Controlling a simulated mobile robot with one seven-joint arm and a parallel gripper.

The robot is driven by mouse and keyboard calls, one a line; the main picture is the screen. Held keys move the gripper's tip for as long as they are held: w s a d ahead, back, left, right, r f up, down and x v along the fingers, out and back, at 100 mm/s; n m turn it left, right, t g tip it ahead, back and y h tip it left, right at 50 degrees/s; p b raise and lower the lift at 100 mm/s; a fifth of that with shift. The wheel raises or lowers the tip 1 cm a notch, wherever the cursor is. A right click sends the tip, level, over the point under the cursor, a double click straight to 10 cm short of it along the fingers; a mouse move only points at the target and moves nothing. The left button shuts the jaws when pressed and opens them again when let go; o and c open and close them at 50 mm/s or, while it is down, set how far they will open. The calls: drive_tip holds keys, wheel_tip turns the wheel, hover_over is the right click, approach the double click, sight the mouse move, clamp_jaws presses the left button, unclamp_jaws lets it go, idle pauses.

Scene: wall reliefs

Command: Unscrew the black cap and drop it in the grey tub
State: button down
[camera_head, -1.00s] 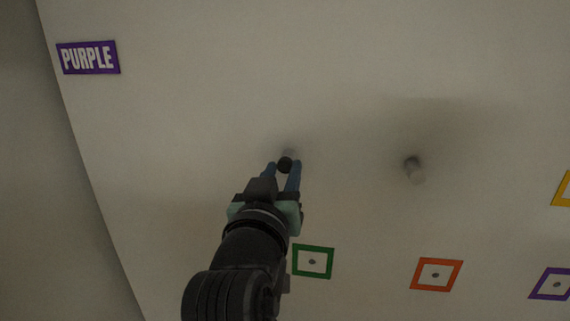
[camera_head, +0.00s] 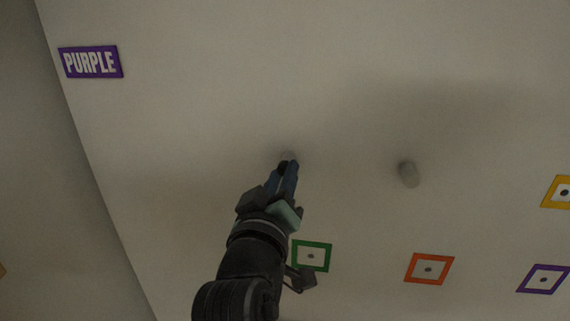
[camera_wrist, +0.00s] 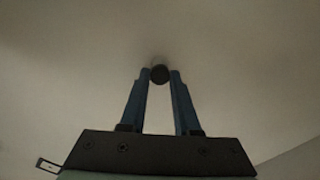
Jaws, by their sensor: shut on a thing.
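The black cap (camera_wrist: 159,74) is a small dark round piece on a short peg that stands out from the pale wall. In the head view the cap (camera_head: 284,164) is partly hidden by my fingers. My gripper (camera_wrist: 159,78) has its two blue fingers on either side of the cap, shut on it, and it also shows in the head view (camera_head: 287,168). The peg behind the cap is mostly hidden. The grey tub is in neither view.
A bare grey peg (camera_head: 408,174) sticks out of the wall to the right. Green (camera_head: 311,256), orange (camera_head: 429,268), purple (camera_head: 543,279) and yellow (camera_head: 558,192) square frames with dark centres lie lower and right. A PURPLE sign (camera_head: 91,62) is at upper left.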

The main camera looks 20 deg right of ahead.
drive_tip(key=n+p, duration=0.2)
drive_tip(key=shift+r+n+p, duration=0.3)
drive_tip(key=shift+r+p, duration=0.05)
drive_tip(key=shift+n+p, duration=0.5)
drive_tip(key=shift+n, duration=0.2)
drive_tip(key=shift+f+n, duration=0.3)
drive_tip(key=shift+n, duration=0.2)
drive_tip(key=shift+r+n+p, duration=0.2)
drive_tip(key=shift+n+p, duration=0.2)
drive_tip(key=shift+p, duration=0.3)
drive_tip(key=n+p, duration=0.2)
drive_tip(key=shift+r+n+p, duration=0.1)
drive_tip(key=shift+n+p, duration=0.2)
drive_tip(key=shift+p, duration=0.05)
drive_tip(key=shift+f+n, duration=0.3)
drive_tip(key=shift+n, duration=0.6)
drive_tip(key=n, duration=0.5)
